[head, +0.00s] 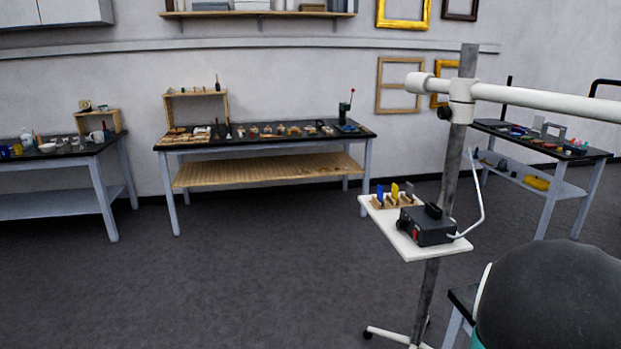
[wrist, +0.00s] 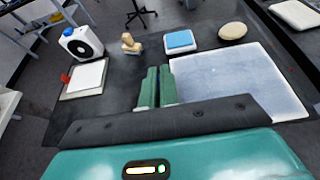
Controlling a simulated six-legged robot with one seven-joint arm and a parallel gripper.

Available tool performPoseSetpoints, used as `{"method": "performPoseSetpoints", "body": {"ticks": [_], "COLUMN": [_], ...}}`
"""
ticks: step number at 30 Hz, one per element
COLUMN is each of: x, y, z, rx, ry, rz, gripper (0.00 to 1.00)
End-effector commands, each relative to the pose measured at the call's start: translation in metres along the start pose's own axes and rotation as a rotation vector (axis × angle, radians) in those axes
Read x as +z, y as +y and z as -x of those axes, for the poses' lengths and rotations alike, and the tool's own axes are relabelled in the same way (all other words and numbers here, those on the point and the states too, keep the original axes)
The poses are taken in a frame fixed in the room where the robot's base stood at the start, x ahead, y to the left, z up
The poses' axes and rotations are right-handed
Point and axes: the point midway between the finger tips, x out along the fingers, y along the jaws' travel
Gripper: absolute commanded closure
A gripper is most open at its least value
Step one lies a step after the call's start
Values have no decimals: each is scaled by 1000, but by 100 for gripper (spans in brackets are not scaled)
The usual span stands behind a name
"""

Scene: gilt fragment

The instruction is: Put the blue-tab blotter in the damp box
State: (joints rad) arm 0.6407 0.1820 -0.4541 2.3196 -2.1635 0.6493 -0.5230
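My gripper (wrist: 158,84) shows in the wrist view as two green fingers side by side, with almost no gap and nothing seen between them. It is over a dark bench top. A pale sheet with a red tab (wrist: 88,77) lies to its left. A blue-topped white item (wrist: 180,40) lies beyond the fingers; I cannot tell whether it is a blotter. A large, pale, translucent, flat-topped item (wrist: 245,82) lies right of the fingers; I cannot tell whether it is the damp box.
In the wrist view, a white device with a blue cap (wrist: 81,42), a wooden piece (wrist: 131,44) and a beige oval (wrist: 232,31) stand beyond. In the head view, a stand shelf (head: 408,240) holds a black box (head: 426,226). A long workbench (head: 262,142) stands behind; open floor lies left.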

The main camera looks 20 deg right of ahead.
Motion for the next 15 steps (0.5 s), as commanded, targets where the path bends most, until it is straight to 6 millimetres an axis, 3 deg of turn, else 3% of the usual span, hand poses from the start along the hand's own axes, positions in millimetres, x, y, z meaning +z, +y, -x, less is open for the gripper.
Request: {"method": "performPoseSetpoints", "body": {"ticks": [5, 8, 15], "x": [-20, -38, -86], "y": [58, 102, 194], "z": [25, 51, 128], "rx": [123, 224, 467], "ry": [1, 2, 3], "rz": [52, 94, 194], "gripper": [100, 100, 100]}}
